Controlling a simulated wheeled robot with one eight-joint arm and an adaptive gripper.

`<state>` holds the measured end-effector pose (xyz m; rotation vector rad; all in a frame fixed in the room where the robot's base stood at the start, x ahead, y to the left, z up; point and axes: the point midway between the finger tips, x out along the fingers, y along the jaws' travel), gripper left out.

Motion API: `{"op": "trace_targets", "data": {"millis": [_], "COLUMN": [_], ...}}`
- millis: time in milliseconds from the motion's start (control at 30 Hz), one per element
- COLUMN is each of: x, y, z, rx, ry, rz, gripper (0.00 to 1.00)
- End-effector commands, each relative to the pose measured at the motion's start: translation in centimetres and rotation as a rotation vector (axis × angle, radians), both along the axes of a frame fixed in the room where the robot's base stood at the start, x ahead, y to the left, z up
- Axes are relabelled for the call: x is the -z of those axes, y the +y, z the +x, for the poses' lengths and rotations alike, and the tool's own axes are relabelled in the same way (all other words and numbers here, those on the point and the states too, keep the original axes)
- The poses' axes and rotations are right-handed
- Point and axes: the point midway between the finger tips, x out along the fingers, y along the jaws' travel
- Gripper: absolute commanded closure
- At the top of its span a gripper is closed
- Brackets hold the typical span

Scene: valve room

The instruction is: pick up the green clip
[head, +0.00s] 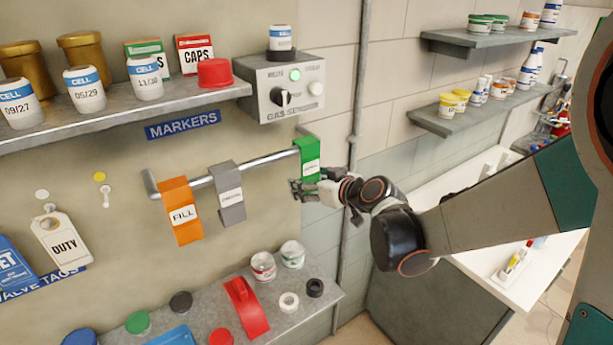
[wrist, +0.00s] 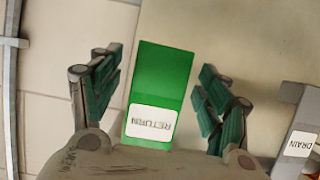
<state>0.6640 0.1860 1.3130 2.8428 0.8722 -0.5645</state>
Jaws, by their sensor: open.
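The green clip (head: 309,152) hangs at the right end of a metal rail on the wall in the head view. In the wrist view the green clip (wrist: 160,85) fills the middle and its white label reads RETURN upside down. My gripper (head: 300,190) is at the clip's lower end in the head view. In the wrist view my gripper (wrist: 158,88) is open, with one finger on each side of the clip and a visible gap on both sides. The clip's lower end is hidden behind the gripper body.
A grey clip (head: 230,195) and an orange clip (head: 181,212) hang on the rail (head: 268,162) to the left. A shelf (head: 180,103) with a control box (head: 262,98) is above. A lower shelf (head: 313,300) holds lids and cans. A vertical pipe (head: 356,120) runs at the right.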

Motion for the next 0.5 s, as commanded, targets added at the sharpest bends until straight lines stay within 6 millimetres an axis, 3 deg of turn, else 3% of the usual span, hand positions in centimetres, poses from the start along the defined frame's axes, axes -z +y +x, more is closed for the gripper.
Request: {"op": "trace_targets", "data": {"millis": [200, 500], "x": [1.1, 1.3], "y": [1.3, 1.6], "z": [1.9, 2.3], "rx": [-0.001, 0.0], "ry": [0.0, 0.0], "rz": [0.0, 0.0], "gripper": [0.3, 0.3]}}
